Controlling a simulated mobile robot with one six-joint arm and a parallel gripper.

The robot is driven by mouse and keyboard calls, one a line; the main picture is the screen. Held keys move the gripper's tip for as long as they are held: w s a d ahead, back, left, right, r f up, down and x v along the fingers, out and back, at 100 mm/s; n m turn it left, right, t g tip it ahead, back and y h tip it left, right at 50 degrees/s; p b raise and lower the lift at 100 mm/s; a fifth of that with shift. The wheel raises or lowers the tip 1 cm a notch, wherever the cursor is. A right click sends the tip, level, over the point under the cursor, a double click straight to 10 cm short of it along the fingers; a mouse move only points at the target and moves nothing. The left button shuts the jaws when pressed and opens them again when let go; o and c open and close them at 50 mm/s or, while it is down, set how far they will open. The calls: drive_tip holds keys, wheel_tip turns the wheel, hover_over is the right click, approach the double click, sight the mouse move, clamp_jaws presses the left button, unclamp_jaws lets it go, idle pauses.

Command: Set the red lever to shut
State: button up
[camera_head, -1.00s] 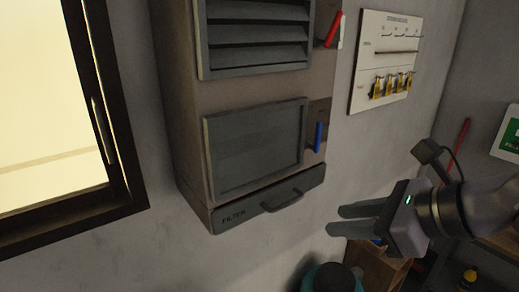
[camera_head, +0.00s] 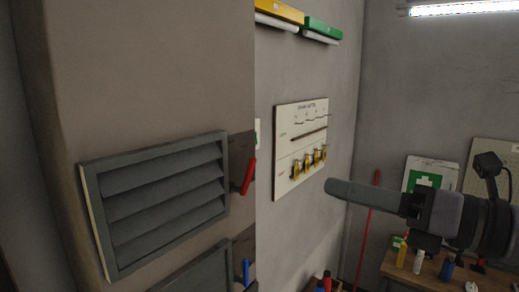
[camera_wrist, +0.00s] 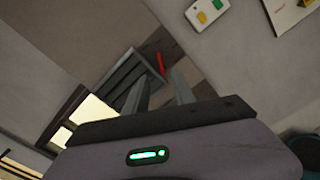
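The red lever (camera_head: 249,176) sits on a dark plate at the right of the upper louvred vent (camera_head: 160,196) on the cabinet. It stands near upright, its top leaning slightly right. The vent's slats are tilted with dark gaps between them. My gripper (camera_head: 332,187) is right of the lever in the head view, apart from it, fingers pointing left. In the wrist view the two fingers (camera_wrist: 158,85) stand apart with nothing between them, and the red lever (camera_wrist: 161,64) shows just beyond their tips. The head view shows the fingers overlapping.
A blue lever (camera_head: 246,271) sits below, beside a lower vent (camera_head: 200,274) partly out of view. A white panel with several yellow-tagged items (camera_head: 301,146) hangs on the wall behind. A wooden bench (camera_head: 440,274) with bottles stands at the right.

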sight(253, 170)
drive_tip(key=p+x, duration=0.3)
drive_tip(key=x, duration=1.3)
drive_tip(key=shift+s+a+f, duration=0.1)
drive_tip(key=shift+s+a, duration=0.05)
drive_tip(key=shift+a, duration=0.05)
clamp_jaws()
